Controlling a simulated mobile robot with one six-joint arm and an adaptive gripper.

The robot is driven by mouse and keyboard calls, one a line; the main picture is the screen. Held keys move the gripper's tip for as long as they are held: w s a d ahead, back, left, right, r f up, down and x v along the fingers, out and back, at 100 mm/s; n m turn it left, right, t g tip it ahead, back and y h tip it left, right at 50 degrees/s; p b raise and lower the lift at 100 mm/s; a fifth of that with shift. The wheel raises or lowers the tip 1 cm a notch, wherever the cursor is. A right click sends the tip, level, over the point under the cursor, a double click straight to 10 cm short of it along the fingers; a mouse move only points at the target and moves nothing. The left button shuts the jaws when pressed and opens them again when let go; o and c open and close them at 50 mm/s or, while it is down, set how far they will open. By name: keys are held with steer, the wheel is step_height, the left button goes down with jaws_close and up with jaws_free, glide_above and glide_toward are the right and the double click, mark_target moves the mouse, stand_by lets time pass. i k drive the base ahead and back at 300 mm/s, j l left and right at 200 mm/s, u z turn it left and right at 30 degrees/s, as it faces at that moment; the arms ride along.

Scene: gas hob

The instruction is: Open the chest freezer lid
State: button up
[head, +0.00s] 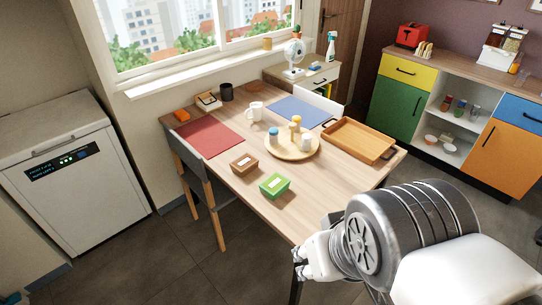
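A white box-shaped appliance (85,200) stands against the wall at the far left of the head view. It has a flat top, a recessed handle near the upper front edge and a dark display strip, and looks more like a dishwasher than a chest freezer. Its front and top look closed. I see no other thing that could be a chest freezer. My gripper (308,262) is at the lower middle, beyond the table's near edge and well to the right of the appliance. Its fingers are small and partly hidden by my arm, so its opening is unclear.
A wooden table (225,180) with placemats, boxes, a round tray and a rectangular tray (358,140) fills the middle. A grey chair (205,170) stands between table and appliance. Dark floor (165,245) is clear at lower left. Coloured cabinets (395,105) line the right.

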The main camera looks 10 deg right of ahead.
mark_target(36, 131)
steer(key=u, duration=1.3)
steer(key=i+j+z, duration=0.4)
steer(key=i+j, duration=0.2)
steer(key=i, duration=0.35)
steer(key=i+j+z, duration=0.4)
steer(key=i+j, duration=0.65)
steer(key=i, duration=0.25)
steer(key=i+j, duration=0.15)
steer(key=i, duration=0.25)
